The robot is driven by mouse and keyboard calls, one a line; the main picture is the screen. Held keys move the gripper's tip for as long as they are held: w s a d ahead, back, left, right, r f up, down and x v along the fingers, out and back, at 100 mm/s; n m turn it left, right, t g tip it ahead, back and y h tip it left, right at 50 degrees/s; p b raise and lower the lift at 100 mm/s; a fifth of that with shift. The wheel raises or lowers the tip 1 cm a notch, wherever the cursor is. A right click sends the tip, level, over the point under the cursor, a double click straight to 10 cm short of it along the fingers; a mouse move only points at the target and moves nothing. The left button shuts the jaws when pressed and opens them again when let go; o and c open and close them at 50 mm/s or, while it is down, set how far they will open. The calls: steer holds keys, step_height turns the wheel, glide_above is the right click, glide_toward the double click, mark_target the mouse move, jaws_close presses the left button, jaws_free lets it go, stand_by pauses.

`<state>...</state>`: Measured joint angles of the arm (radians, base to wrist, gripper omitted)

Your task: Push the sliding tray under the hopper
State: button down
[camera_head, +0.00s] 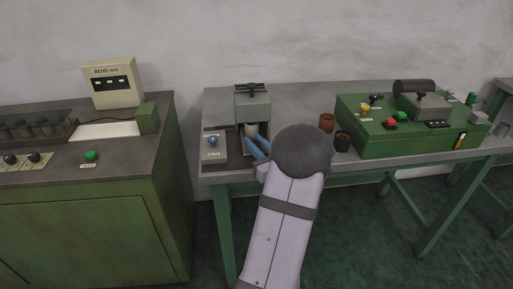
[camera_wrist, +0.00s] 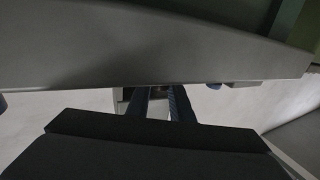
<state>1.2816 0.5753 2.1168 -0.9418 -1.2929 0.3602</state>
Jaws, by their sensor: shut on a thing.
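The hopper (camera_head: 253,103) is a grey box with a black bar on top, on the grey table in the middle of the head view. A pale cup-like part (camera_head: 251,129) shows just below it, in the narrow slot where the sliding tray runs. My gripper (camera_head: 257,147) has blue fingers and reaches in at the front of this slot. It is shut on the tray's front end, but my wrist and arm hide most of the grip. In the wrist view the blue fingers (camera_wrist: 160,100) run up behind the dark table edge, and their tips are hidden.
A panel with a blue knob (camera_head: 213,140) stands left of the slot. A green cabinet (camera_head: 80,220) stands at the left. The table edge (camera_wrist: 150,50) is close to my wrist.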

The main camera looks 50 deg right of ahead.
steer(key=shift+d+r, duration=0.15)
steer(key=c, duration=1.7)
jaws_free()
steer(key=shift+w, duration=0.1)
steer(key=shift+o, duration=0.3)
steer(key=shift+w+d, duration=0.1)
steer(key=shift+b+v, duration=0.35)
steer(key=shift+v, duration=3.4)
